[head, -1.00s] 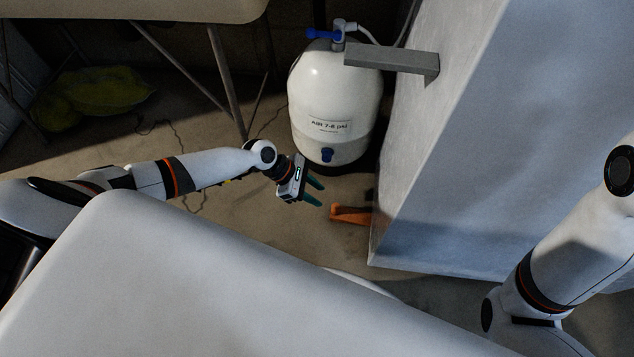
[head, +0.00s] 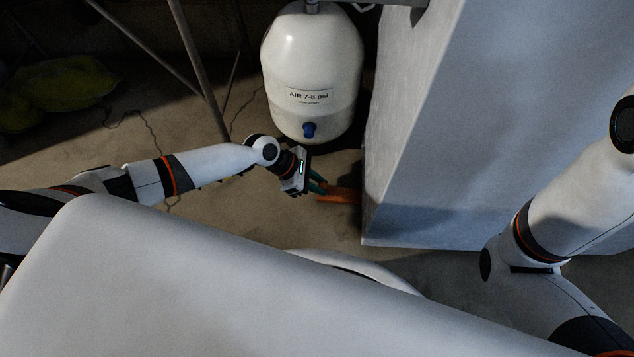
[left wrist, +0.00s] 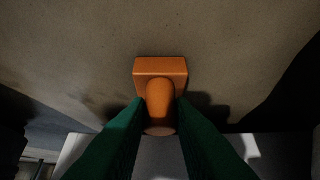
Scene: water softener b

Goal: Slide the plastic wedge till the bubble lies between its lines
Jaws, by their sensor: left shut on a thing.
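The orange plastic wedge (head: 340,195) lies on the floor by the near left bottom edge of the tall pale cabinet (head: 455,140). My left gripper (head: 321,187) reaches it from the left, with green fingers at its outer end. In the left wrist view the left gripper (left wrist: 160,103) has a finger on each side of the rounded orange handle of the wedge (left wrist: 160,68) and is shut on it. The wedge's block end shows beyond the fingertips. No bubble or lines can be made out. My right gripper is out of view; only part of its arm shows at right.
A white tank (head: 312,65) labelled "AIR 7-8 psi" stands behind the left gripper, left of the cabinet. Thin metal legs (head: 197,65) and a yellow-green sack (head: 55,90) are at the back left. The floor left of the tank is mostly clear.

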